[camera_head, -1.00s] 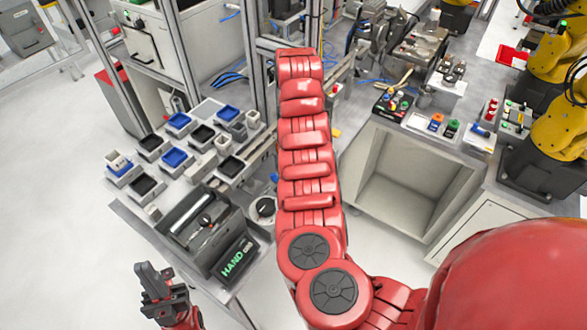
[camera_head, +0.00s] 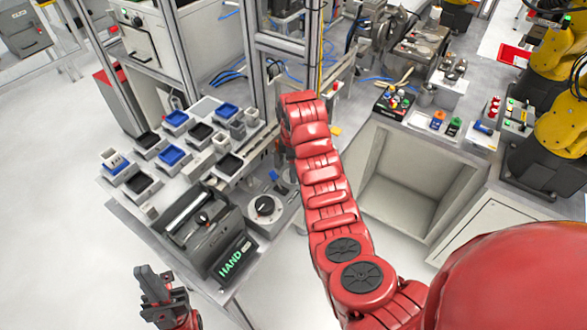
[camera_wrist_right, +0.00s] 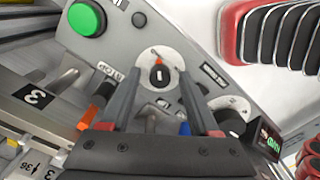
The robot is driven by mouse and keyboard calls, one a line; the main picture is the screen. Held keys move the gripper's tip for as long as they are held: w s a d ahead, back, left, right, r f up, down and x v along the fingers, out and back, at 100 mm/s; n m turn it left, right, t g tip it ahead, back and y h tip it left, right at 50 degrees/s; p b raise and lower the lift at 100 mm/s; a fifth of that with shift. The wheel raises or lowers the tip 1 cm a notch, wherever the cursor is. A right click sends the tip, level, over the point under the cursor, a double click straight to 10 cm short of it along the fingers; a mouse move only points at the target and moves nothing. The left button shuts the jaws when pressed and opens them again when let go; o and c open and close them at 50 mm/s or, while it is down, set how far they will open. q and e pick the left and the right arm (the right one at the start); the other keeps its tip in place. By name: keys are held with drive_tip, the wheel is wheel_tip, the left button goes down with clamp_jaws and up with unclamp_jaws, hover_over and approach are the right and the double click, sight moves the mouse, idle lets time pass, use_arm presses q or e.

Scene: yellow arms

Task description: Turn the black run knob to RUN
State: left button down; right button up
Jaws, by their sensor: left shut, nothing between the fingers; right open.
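A round white dial with a black knob and a red mark (camera_wrist_right: 158,78) shows between my right fingertips in the right wrist view. My right gripper (camera_wrist_right: 160,88) is open; I cannot tell whether its fingers stand around the knob or above it. A second dial with a black knob (camera_head: 264,205), also at the right in the wrist view (camera_wrist_right: 232,108), sits beside the HAND display (camera_head: 235,257). The labels are too small to tell which is the run knob. In the head view my right gripper (camera_head: 284,158) is mostly hidden by my arm. My left gripper (camera_head: 150,283) is shut and empty, left of the bench.
A green button (camera_wrist_right: 86,20) and metal levers sit on the panel near the first dial. Blue and black bins (camera_head: 172,155) stand on the bench, with a grey tray (camera_head: 195,215) in front. An open cabinet (camera_head: 415,180) is to the right.

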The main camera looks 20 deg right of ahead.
drive_tip(key=shift+c, duration=0.2)
clamp_jaws()
drive_tip(key=shift+m, duration=0.4)
drive_tip(key=m, duration=0.2)
drive_tip(key=shift+m, duration=0.4)
drive_tip(key=m, duration=0.5)
drive_tip(key=shift+m, duration=0.3)
drive_tip(key=m, duration=0.8)
drive_tip(key=shift+m, duration=0.3)
